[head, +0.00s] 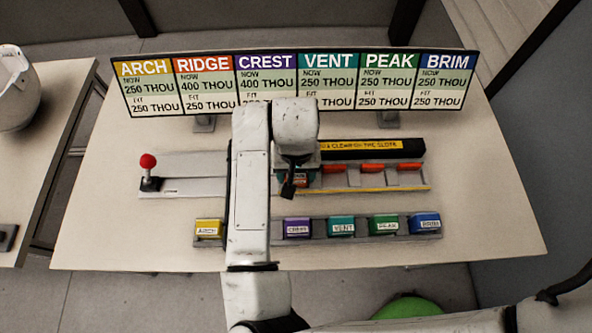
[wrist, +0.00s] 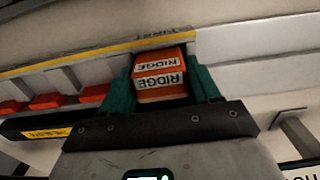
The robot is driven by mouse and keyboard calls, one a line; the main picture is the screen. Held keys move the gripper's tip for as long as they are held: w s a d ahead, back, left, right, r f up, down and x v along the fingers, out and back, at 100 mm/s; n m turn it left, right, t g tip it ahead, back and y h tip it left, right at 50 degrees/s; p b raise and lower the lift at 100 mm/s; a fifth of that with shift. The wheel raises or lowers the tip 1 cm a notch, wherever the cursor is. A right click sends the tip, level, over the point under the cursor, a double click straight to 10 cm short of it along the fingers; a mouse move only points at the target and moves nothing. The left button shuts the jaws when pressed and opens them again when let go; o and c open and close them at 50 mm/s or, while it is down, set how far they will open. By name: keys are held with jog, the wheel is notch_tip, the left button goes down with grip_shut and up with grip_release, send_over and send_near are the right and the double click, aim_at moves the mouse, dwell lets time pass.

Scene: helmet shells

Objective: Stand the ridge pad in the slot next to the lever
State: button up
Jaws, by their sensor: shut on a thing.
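The ridge pad (wrist: 160,78) is an orange block with white RIDGE labels. It sits between the teal fingers of my gripper (wrist: 163,85) in the wrist view, and the gripper is shut on it. In the head view my gripper (head: 296,182) is over the left part of the slot row (head: 350,180), and my arm hides most of the pad. The lever (head: 148,165) has a red knob and stands at the left end of a grey track. The wrist view shows the pad beside the yellow edge strip (wrist: 100,50); I cannot tell whether it touches the slot floor.
Several orange pieces (head: 369,168) lie along the slot row to the right. A black bar (head: 370,148) runs behind it. A front rack (head: 265,229) holds yellow, purple, teal, green and blue pads. A sign board (head: 290,82) stands at the back. The table's front edge is clear.

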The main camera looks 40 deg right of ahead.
jog(key=shift+f, duration=0.2)
jog(key=o, duration=1)
jog(key=shift+o, duration=0.2)
jog(key=shift+r, duration=0.1)
notch_tip(320, 180, up, 12)
jog(key=shift+r, duration=0.1)
